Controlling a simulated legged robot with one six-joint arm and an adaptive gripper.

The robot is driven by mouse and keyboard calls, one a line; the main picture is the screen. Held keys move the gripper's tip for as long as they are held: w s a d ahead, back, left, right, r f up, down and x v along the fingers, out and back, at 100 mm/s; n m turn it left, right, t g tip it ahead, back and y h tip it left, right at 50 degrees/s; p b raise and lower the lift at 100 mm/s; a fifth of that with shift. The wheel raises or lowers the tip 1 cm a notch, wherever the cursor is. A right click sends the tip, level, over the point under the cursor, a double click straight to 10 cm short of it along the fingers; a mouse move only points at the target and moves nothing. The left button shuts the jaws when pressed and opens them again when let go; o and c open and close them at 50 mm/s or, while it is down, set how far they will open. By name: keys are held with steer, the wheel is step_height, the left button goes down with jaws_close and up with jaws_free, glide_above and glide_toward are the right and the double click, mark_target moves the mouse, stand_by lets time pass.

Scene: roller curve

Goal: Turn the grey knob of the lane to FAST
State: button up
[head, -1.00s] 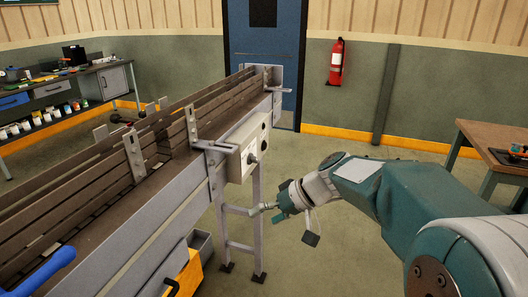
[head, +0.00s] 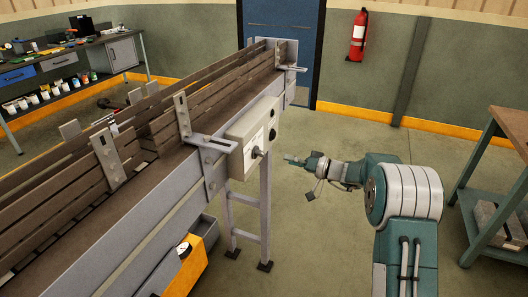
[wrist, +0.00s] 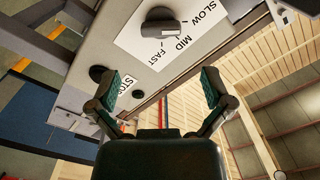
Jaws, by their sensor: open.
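The grey knob (wrist: 160,25) sits on a white label plate marked SLOW, MID and FAST, at the top of the wrist view. Its bar lies roughly across the picture; I cannot tell for certain which mark it points to. In the head view the knob (head: 257,152) sticks out from the control box (head: 245,140) on the lane's side. My gripper (wrist: 166,88) is open and empty, its two fingers spread below the knob in the wrist view and apart from it. In the head view my gripper (head: 293,160) is just right of the box, pointing at it.
A dark round button (wrist: 98,75) beside a STOP label is near the left finger. The conveyor lane (head: 165,195) fills the left, with a bracket (head: 215,143) projecting near the box. A workbench (head: 510,130) stands at right. The floor between is clear.

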mark_target(264, 154)
steer(key=x, duration=0.9)
steer(key=shift+f, duration=0.1)
steer(key=c, duration=1)
